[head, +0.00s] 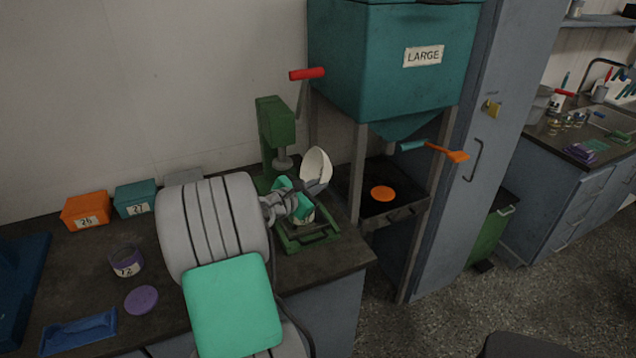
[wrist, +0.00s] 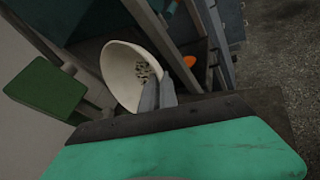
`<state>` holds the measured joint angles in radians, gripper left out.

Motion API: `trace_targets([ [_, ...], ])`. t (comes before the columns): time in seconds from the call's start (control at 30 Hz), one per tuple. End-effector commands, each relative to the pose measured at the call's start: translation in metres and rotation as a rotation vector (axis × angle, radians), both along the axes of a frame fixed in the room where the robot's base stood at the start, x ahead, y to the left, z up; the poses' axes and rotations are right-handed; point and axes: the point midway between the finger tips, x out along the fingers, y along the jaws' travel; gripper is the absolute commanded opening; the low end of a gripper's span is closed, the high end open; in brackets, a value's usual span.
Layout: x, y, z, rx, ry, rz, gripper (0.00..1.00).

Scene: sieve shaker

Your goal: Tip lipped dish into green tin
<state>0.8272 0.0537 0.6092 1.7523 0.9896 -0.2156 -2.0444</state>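The lipped dish is a cream-white bowl (head: 317,167), held tilted above the green press. In the wrist view the dish (wrist: 126,68) shows its inside, with a small patch of dark and pale grains near my fingers. My gripper (wrist: 158,94) is shut on the dish's rim. In the head view my gripper (head: 303,207) is partly hidden by my own wrist. A small tin with a pale label (head: 306,216) shows in part below my gripper, on the press base; its colour is hard to tell. A teal-green tin marked 27 (head: 135,199) stands at the back of the bench.
A green press (head: 277,124) with a red handle stands close behind the dish. An orange tin (head: 86,211), an open purple tin (head: 126,262), a purple lid (head: 141,300) and a blue tray (head: 78,333) are at left. The large teal hopper (head: 395,55) stands right.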

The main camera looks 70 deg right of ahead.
Motion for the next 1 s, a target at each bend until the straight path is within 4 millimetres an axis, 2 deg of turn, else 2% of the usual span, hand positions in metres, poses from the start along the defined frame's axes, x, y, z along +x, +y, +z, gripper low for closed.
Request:
trace_targets([
  [0.03, -0.001, -0.001, 0.008, 0.009, -0.014, -0.002, 0.0],
  [0.13, -0.003, -0.002, 0.011, 0.042, -0.051, -0.003, 0.0],
  [0.7, -0.012, -0.01, 0.007, 0.244, -0.29, -0.002, 0.0],
  [1.0, -0.012, -0.01, 0.004, 0.252, -0.301, 0.0, 0.0],
])
